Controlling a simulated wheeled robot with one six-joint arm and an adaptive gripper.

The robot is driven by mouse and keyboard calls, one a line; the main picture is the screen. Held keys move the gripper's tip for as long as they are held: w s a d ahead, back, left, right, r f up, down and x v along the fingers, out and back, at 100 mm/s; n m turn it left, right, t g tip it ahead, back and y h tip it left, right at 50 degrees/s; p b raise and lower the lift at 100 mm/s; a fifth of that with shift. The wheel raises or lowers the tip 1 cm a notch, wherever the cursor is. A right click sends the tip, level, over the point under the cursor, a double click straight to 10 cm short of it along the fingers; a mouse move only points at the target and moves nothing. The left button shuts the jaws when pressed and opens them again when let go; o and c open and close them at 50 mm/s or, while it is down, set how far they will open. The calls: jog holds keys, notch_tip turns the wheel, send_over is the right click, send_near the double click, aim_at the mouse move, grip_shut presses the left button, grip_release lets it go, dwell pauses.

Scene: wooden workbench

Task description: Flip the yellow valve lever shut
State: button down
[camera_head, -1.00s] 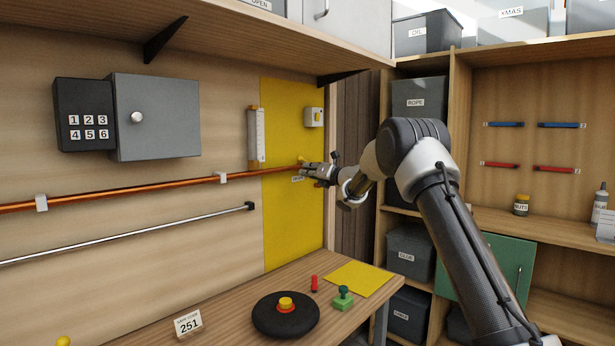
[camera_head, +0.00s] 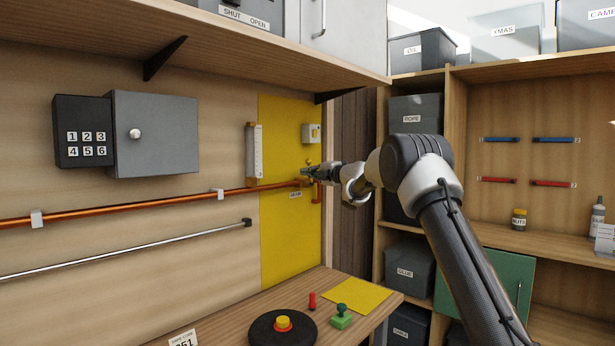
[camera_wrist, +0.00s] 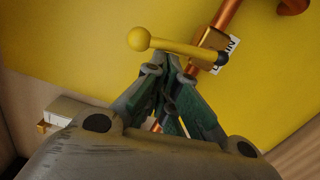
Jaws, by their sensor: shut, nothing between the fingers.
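The yellow valve lever (camera_wrist: 175,47), a rod with a ball end, stands out roughly crosswise to the copper pipe (camera_wrist: 222,17) in the wrist view. Its base meets the brass-coloured valve body (camera_wrist: 211,43). In the head view the lever (camera_head: 308,162) is small, just above the fingertips, and partly hard to make out. My gripper (camera_wrist: 166,66) is shut and empty, its tips close beside the lever's rod; I cannot tell whether they touch. My gripper also shows in the head view (camera_head: 304,172), in front of the yellow panel (camera_head: 285,245).
A white label (camera_head: 296,195) sits below the pipe. A white gauge strip (camera_head: 254,153) and a small switch box (camera_head: 311,133) are on the wall nearby. A steel rod (camera_head: 130,247) runs lower left.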

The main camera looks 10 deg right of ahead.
jog(key=shift+w+d+r, duration=0.25)
jog(key=shift+d, duration=0.15)
dwell(0.6)
